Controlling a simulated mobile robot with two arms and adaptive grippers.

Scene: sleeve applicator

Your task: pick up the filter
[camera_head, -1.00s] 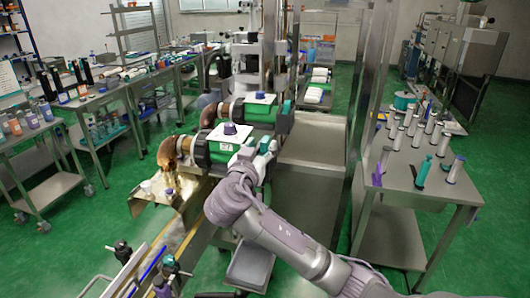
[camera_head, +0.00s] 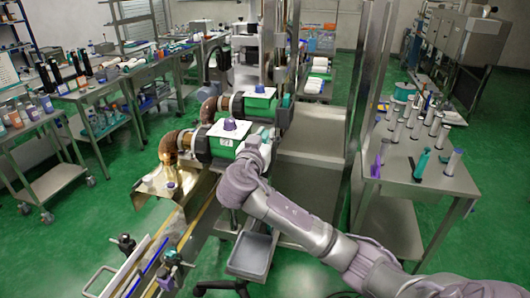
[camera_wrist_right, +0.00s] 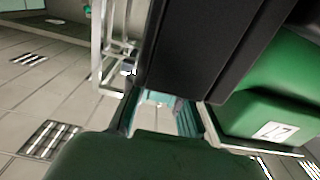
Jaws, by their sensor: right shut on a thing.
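My right gripper (camera_head: 257,148) is at the right end of the nearer green machine (camera_head: 222,147) in the head view, mostly hidden by my own wrist. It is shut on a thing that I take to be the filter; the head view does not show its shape. The right wrist view is filled by a large black block (camera_wrist_right: 215,50), a dark green surface (camera_wrist_right: 140,157) and small teal parts (camera_wrist_right: 185,115) between them. I cannot tell there which parts are held. My left gripper is not in view.
A second green machine (camera_head: 260,100) stands behind the nearer one. A grey bin (camera_head: 250,255) is below my arm. A steel table (camera_head: 415,180) with several small cylinders is at right. Loaded benches line the left. Green floor (camera_head: 75,245) is clear at lower left.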

